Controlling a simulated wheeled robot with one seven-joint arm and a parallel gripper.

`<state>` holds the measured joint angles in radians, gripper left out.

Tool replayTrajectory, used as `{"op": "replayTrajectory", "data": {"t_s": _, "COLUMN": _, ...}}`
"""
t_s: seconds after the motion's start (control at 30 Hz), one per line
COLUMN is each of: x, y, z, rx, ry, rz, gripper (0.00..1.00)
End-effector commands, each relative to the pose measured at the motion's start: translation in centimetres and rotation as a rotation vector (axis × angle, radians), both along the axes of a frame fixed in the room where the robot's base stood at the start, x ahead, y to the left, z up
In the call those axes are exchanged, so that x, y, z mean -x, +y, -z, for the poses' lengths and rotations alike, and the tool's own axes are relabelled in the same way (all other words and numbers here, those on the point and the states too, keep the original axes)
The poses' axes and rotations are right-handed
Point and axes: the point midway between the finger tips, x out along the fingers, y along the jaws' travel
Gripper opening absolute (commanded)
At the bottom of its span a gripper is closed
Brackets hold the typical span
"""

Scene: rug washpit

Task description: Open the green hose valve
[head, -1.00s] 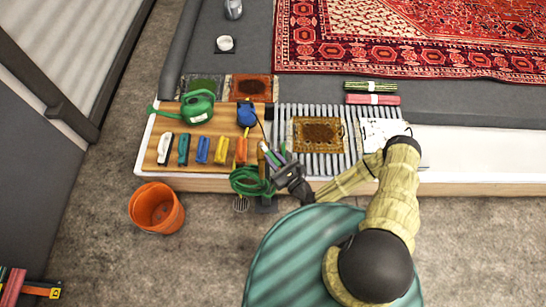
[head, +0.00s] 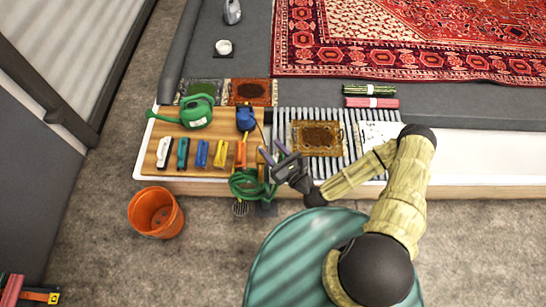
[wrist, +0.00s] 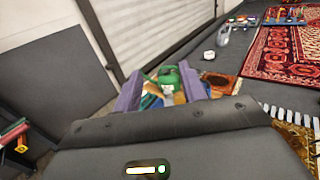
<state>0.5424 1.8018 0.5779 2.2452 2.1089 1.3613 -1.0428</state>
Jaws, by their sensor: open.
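A green hose (head: 246,187) hangs in a coil at the front edge of the platform in the head view. A thin brownish upright (head: 261,172) stands at the coil's right side. I cannot make out a green valve handle; that spot is small and partly behind my gripper.
A wooden board (head: 165,148) holds a green watering can (head: 197,112), several coloured brushes and a blue item (head: 246,119), left of my gripper. A slatted grate with a small brown rug (head: 317,137) lies right. An orange bucket (head: 156,212) stands on the floor.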

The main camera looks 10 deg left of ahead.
Motion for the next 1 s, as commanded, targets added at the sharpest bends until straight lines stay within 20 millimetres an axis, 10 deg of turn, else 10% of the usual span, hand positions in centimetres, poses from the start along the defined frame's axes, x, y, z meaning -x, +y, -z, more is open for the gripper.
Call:
{"op": "replayTrajectory", "data": {"t_s": 0.43, "x": 0.0, "y": 0.0, "z": -2.1, "rx": 0.001, "ry": 0.001, "rz": 0.001, "gripper": 0.42}}
{"op": "replayTrajectory", "data": {"t_s": 0.67, "x": 0.2, "y": 0.3, "z": -3.1, "rx": 0.002, "ry": -0.033, "rz": -0.053, "gripper": 0.01}}
{"op": "replayTrajectory", "data": {"t_s": 1.0, "x": 5.0, "y": 1.8, "z": -9.3, "rx": 0.076, "ry": -0.248, "rz": -0.538, "gripper": 0.0}}
